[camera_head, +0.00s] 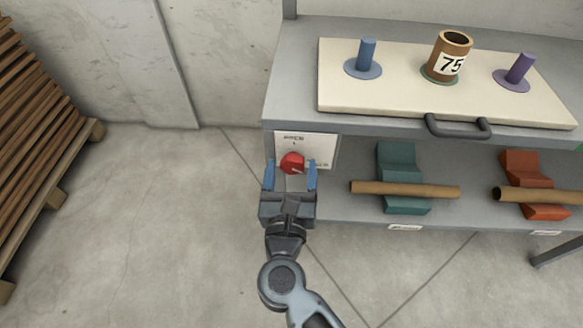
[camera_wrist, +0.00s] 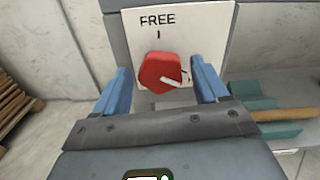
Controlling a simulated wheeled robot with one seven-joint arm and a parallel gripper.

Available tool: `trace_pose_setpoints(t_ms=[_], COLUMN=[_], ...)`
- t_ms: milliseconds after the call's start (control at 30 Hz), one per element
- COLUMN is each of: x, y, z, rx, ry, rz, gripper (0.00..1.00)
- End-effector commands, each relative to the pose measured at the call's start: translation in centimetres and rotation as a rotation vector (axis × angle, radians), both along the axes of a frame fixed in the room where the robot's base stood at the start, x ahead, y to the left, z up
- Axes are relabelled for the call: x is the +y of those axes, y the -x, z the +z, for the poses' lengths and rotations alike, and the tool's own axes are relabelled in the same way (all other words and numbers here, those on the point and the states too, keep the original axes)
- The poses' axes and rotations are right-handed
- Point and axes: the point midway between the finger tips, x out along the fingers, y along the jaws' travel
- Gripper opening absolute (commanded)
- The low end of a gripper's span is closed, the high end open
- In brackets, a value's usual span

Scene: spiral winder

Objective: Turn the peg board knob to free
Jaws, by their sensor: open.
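The red knob (camera_head: 292,163) sits on a white label plate (camera_head: 318,150) at the left end of the bench front. In the wrist view the knob (camera_wrist: 165,72) carries a white pointer mark aimed to the right and slightly down, away from the word FREE (camera_wrist: 157,21) printed above it. My gripper (camera_head: 291,176) is open, with its blue fingers on the left and right of the knob. It also shows in the wrist view (camera_wrist: 162,92). I cannot tell whether the fingers touch the knob. The lettering right of the knob is too small or covered to read.
Above is a cream peg board (camera_head: 400,90) with a blue peg (camera_head: 367,55), a brown tube marked 75 (camera_head: 446,58), a purple peg (camera_head: 519,70) and a dark handle (camera_head: 458,126). The lower shelf holds green (camera_head: 398,160) and orange (camera_head: 528,180) cradles with cardboard tubes. Stacked wood stands left.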

Motion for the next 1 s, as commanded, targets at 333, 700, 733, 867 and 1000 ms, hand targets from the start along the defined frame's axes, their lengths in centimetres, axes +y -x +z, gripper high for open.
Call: trace_pose_setpoints(t_ms=[333,700,733,867,1000], x=[-0.02,-0.03,-0.03,-0.03,-0.03], y=[-0.6,-0.58,-0.58,-0.57,-0.57], z=[-0.03,-0.02,-0.02,-0.02,-0.02], rx=[0.001,0.0,0.0,0.0,0.0], ry=[0.001,0.001,0.001,0.001,0.002], rz=[0.001,0.0,0.0,0.0,0.001], gripper=[0.73,0.39,0.37,0.24,0.17])
